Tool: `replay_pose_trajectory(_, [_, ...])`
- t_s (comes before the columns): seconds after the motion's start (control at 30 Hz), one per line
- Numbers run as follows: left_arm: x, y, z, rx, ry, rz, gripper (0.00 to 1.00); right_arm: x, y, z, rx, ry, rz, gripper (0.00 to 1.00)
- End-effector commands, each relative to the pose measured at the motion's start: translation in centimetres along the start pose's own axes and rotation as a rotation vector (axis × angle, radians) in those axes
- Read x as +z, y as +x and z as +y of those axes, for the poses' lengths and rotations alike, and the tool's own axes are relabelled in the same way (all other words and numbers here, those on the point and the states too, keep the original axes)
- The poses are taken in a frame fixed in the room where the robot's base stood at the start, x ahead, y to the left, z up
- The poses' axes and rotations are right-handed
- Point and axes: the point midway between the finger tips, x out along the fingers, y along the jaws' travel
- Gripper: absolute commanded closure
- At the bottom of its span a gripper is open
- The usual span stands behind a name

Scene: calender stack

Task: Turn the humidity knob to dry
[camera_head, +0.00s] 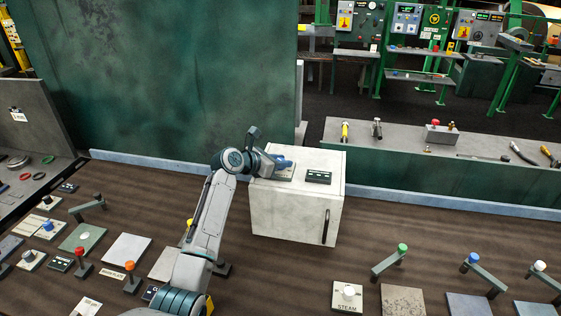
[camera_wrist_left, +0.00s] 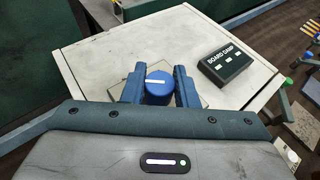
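The humidity knob (camera_wrist_left: 158,87) is a blue round knob with a white pointer line, on a grey plate on top of a pale box (camera_head: 296,220). In the wrist view the pointer line lies roughly crosswise, from left to right. My left gripper (camera_head: 284,163) reaches down over the knob, one blue finger on each side. The fingers (camera_wrist_left: 160,80) appear to touch the knob's sides with no clear gap. The plate's markings are hidden, so I cannot read the setting. In the head view the gripper hides the knob. My right gripper is not in view.
A black BOARD DAMP display (camera_wrist_left: 224,65) sits beside the knob on the box top; it also shows in the head view (camera_head: 318,177). Levers and knobs, including a STEAM knob (camera_head: 348,292), stand on the brown bench. A green panel (camera_head: 170,80) rises behind.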

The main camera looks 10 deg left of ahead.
Motion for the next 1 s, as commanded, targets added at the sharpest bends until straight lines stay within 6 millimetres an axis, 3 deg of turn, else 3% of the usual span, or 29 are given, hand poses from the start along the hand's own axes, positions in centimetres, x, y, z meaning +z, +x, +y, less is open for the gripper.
replay_pose_trajectory(0.17, [-0.05,0.03,0.05,-0.020,0.006,0.003,0.96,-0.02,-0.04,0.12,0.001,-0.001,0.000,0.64])
replay_pose_trajectory(0.5, [-0.16,0.06,0.03,-0.234,0.092,0.004,0.96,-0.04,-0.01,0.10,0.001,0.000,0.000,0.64])
replay_pose_trajectory(0.83, [-0.15,0.02,-0.03,-0.253,0.102,0.002,0.96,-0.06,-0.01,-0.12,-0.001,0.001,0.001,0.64])
replay_pose_trajectory(0.87, [-0.16,0.02,-0.03,-0.253,0.102,0.002,0.72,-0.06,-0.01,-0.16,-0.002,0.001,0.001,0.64])
replay_pose_trajectory(0.97, [-0.15,0.02,-0.03,-0.252,0.102,0.001,0.52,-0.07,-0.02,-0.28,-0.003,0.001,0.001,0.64])
replay_pose_trajectory(1.0, [-0.13,0.02,-0.03,-0.252,0.102,0.001,0.52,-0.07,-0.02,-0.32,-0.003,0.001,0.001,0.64])
